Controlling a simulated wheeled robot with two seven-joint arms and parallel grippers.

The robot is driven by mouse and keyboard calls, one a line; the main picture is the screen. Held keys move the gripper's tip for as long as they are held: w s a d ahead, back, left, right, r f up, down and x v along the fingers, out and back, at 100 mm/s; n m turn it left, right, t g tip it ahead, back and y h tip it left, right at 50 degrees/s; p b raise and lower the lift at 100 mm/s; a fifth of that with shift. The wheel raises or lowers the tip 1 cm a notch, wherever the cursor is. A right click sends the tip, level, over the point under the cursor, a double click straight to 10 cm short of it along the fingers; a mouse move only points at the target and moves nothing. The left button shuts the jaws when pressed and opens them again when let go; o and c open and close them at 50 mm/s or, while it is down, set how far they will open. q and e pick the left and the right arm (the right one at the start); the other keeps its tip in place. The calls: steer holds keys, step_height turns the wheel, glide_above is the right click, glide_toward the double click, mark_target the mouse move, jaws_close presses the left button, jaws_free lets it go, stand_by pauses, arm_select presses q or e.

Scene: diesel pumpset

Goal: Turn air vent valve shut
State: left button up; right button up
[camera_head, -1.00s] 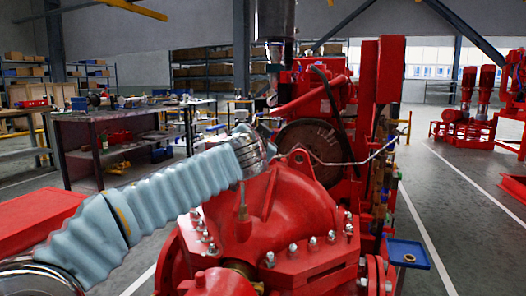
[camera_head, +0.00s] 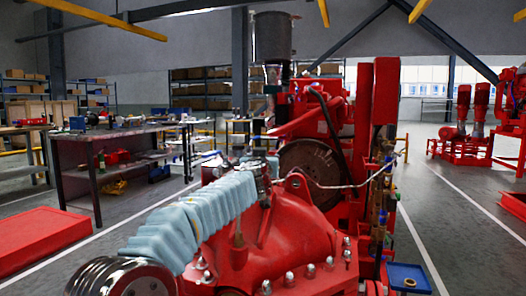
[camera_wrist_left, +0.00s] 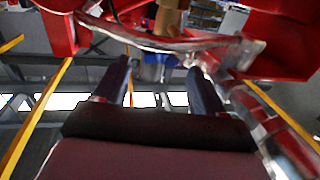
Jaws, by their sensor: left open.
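The red pump casing (camera_head: 300,225) fills the lower middle of the head view. A thin silver pipe (camera_head: 335,187) runs from near its top to the right. A small upright fitting (camera_head: 238,248) stands on the casing; I cannot tell whether it is the air vent valve. My left arm reaches over the casing, and its gripper is not clear in the head view. In the left wrist view, my left gripper (camera_wrist_left: 158,72) is open, with no object visible held between its fingers. A curved silver pipe (camera_wrist_left: 150,40) crosses near its fingertips. My right gripper is out of view.
The red engine with its flywheel (camera_head: 308,165) stands behind the pump. A blue tray (camera_head: 408,279) is at the lower right. A workbench (camera_head: 120,150) stands at the left. Open floor lies to the right.

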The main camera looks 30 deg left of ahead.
arm_select(q)
steer(key=shift+p+x, duration=0.3)
steer(key=shift+x, duration=0.9)
steer(key=c, duration=1.1)
steer(key=shift+o, duration=0.2)
steer(key=shift+s+a+f+m+h, duration=0.1)
steer(key=shift+a+m+h, duration=0.1)
steer(key=shift+m+h, duration=0.25)
steer(key=shift+m+t+h, duration=0.25)
steer(key=shift+t+h, duration=0.15)
steer(key=shift+h, duration=0.15)
steer(key=o, duration=1.1)
steer(key=shift+c, duration=0.2)
